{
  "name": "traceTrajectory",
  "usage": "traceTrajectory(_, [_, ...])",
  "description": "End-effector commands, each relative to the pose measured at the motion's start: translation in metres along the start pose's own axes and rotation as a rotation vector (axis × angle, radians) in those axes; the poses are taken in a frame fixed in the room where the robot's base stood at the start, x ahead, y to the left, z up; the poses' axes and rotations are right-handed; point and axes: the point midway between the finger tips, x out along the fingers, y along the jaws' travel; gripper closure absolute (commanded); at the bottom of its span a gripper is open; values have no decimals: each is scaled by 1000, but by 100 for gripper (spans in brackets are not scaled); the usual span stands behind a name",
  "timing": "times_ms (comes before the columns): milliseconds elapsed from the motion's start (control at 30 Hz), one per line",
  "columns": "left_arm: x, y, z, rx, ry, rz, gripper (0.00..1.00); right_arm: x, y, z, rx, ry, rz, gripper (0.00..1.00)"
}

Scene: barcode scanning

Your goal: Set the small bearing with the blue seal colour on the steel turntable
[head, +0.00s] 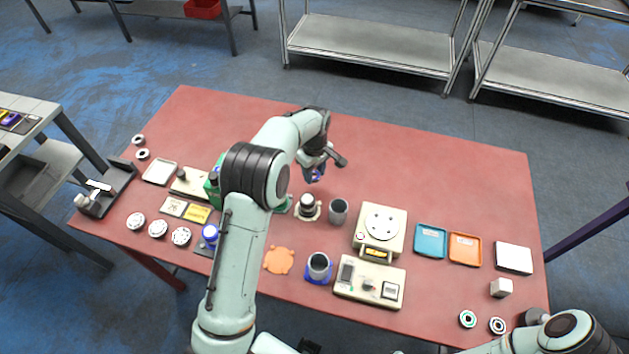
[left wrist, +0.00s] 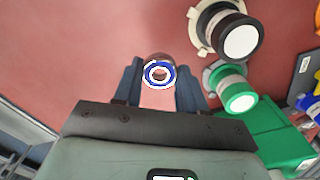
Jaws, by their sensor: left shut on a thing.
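A small bearing with a blue seal ring (left wrist: 159,74) is between the fingers of my left gripper (left wrist: 160,88) in the left wrist view. In the head view my left gripper (head: 315,176) is shut on it above the back middle of the red table, and only a bit of the blue shows. A pale round plate with holes (head: 380,222) sits on a cream box with a display. A grey metal cup stands on a blue base (head: 319,276). I cannot tell for sure which part is the steel turntable. My right gripper does not show; only its arm is at lower right.
A dark cylinder with a pale top (head: 307,204) and a grey cup (head: 338,211) stand near my left gripper. A blue tray (head: 431,241) and an orange tray (head: 466,249) lie to the right. Two other bearings (head: 467,319) lie at front right. The back right of the table is clear.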

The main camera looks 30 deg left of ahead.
Motion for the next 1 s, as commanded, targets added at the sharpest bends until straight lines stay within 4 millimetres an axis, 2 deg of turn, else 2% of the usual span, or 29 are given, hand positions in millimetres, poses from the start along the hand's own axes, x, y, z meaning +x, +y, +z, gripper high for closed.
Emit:
traceTrajectory(133, [11, 0, 0, 0, -1, -2, 90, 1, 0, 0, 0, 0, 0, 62])
traceTrajectory(367, [43, 0, 1, 1, -2, -2, 90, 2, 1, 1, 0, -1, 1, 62])
traceTrajectory(767, [48, 0, 0, 1, 0, 0, 90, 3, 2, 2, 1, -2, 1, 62])
traceTrajectory(800, [48, 0, 0, 1, 0, 0, 49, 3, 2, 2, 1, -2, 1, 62])
traceTrajectory(833, [48, 0, 0, 1, 0, 0, 40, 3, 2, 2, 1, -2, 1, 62])
traceTrajectory(867, [48, 0, 0, 0, 0, 0, 34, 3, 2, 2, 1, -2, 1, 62])
traceTrajectory(1000, [48, 0, 0, 0, 0, 0, 34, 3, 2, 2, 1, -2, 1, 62])
